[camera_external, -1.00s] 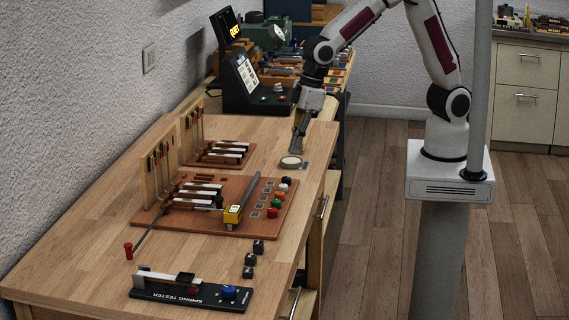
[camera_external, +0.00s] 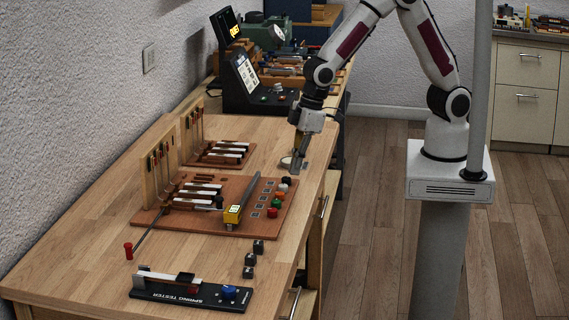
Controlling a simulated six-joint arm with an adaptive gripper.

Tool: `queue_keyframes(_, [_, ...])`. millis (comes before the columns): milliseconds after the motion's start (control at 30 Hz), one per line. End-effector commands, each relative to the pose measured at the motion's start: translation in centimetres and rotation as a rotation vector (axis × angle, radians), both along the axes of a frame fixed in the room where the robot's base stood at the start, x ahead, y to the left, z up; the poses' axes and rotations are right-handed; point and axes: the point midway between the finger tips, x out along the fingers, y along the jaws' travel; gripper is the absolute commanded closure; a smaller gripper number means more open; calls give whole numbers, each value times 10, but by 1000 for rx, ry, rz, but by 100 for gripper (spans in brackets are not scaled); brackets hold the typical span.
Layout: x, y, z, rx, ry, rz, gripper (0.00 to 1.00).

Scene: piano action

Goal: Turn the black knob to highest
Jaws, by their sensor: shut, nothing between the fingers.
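The black knob (camera_external: 286,181) is the farthest in a row of coloured knobs along the right edge of the brown board (camera_external: 246,228). It is small here, and I cannot read its setting. My gripper (camera_external: 296,170) is shut and empty, pointing down just behind and slightly right of the black knob. In this view the fingertips look close to the knob, but I cannot tell whether they touch it. Small grey squares (camera_external: 263,197) lie beside the knobs; any markings on them are too small to read.
A round pale dish (camera_external: 285,162) is partly hidden behind my gripper. Small dark blocks (camera_external: 250,259) and a spring tester (camera_external: 190,292) are nearer the front. The table's right edge is close to my gripper.

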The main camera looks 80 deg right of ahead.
Motion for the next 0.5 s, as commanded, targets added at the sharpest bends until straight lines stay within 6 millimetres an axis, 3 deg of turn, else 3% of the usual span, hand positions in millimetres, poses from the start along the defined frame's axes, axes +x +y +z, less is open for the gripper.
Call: queue_keyframes(500, [0, 0, -9, 0, 0, 0, 100])
